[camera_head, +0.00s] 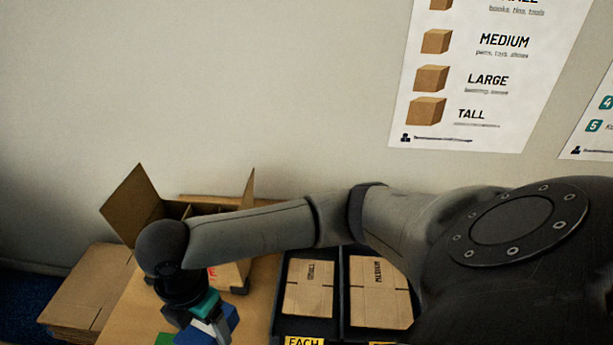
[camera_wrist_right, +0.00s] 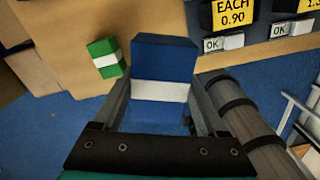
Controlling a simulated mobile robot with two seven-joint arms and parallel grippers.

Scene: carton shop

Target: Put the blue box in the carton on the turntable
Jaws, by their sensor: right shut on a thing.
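The blue box (camera_wrist_right: 165,60) with a white band is between the fingers of my right gripper (camera_head: 208,322), which is shut on it. In the head view the blue box (camera_head: 231,318) shows partly, low in the picture, in front of the carton. The open cardboard carton (camera_head: 135,205) stands by the wall with flaps raised. My right arm covers much of its front, and I cannot see its inside well. I cannot make out the turntable under it. My left gripper is not in view.
A green box with a white band (camera_wrist_right: 105,57) lies on the wooden table (camera_head: 130,315) beside the blue box. Flat cardboard (camera_head: 90,290) is stacked at left. Dark trays hold flat cartons marked small (camera_head: 308,300) and medium (camera_head: 380,305) at right. Posters hang on the wall.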

